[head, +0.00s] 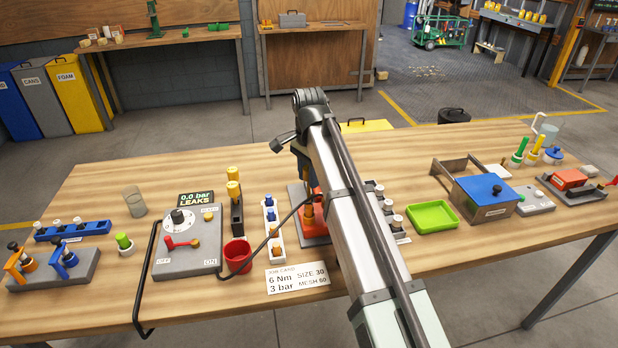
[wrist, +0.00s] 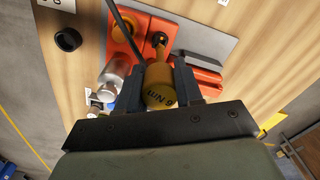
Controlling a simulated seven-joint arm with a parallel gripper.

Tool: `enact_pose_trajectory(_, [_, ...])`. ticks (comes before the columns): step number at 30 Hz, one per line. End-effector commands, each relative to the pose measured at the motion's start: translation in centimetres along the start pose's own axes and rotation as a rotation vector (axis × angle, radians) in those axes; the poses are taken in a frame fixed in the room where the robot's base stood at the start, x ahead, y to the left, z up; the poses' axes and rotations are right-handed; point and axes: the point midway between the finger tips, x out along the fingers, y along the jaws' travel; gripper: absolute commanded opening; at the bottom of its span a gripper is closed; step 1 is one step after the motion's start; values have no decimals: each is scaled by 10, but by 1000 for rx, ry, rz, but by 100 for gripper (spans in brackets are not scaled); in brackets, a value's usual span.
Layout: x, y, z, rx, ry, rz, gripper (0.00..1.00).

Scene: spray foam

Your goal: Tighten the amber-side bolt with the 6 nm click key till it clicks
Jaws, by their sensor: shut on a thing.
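My gripper (wrist: 160,78) is shut on an amber key marked 6 Nm (wrist: 158,92), seen end-on in the wrist view. The key's far end points at a dark round bolt head (wrist: 160,39) on a red-orange fixture (wrist: 131,20); I cannot tell whether they touch. In the head view the fixture (head: 310,222) stands on a grey plate, partly behind my arm. My fingers and the key's tip are mostly hidden there. Which side is amber is not clear.
A black stand with yellow-topped keys (head: 235,195), a red cup (head: 238,256) and a white rack (head: 272,228) stand left of the fixture. A dark hose runs to the fixture from the left. A green tray (head: 432,216) and a blue-lidded box (head: 484,193) stand to the right.

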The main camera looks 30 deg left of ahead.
Motion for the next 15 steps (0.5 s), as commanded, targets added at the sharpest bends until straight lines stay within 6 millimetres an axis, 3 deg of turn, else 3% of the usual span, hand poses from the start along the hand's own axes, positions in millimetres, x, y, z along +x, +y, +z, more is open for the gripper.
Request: enact_pose_trajectory(15, [-21, 0, 0, 0, 0, 0, 0])
